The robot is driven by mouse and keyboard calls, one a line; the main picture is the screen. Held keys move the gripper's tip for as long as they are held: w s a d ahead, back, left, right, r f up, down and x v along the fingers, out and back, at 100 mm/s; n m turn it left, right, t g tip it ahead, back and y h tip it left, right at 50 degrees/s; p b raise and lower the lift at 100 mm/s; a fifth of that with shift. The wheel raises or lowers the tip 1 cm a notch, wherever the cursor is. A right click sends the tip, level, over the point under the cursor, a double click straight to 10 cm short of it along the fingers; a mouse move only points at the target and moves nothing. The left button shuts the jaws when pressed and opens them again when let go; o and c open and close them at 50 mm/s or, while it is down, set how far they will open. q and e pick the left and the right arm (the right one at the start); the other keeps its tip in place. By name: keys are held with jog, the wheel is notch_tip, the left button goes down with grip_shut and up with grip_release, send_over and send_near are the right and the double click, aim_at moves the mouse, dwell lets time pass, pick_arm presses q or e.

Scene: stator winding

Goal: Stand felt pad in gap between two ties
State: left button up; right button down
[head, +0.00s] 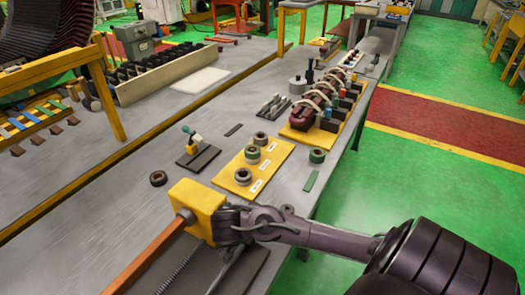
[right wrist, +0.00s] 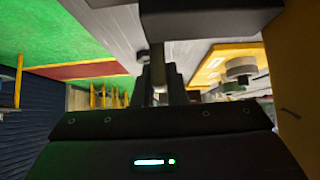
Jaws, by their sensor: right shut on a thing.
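The stator segment (head: 306,109), a dark curved coil block on a yellow board (head: 310,137), stands toward the back right of the bench. Several cream ties loop over it; the gaps between them are small here. A flat green strip (head: 310,181), which may be a felt pad, lies near the bench's right edge. In the head view my right arm reaches in low, well in front of the segment. My left gripper is not in view.
A yellow block (head: 193,208) with a brown bar (head: 150,258) sits close to my right gripper. A yellow labelled board (head: 262,188) holds several ring rolls. A dark stand (head: 198,157) and a black ring (head: 158,179) are left of it. Bare bench lies left.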

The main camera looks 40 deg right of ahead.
notch_tip(320, 180, down, 4)
jog(key=shift+r, duration=0.25)
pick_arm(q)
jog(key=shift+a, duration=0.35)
pick_arm(e)
jog(key=shift+f, duration=0.3)
jog(key=c, duration=1.5)
grip_release()
jog(key=shift+r, duration=0.1)
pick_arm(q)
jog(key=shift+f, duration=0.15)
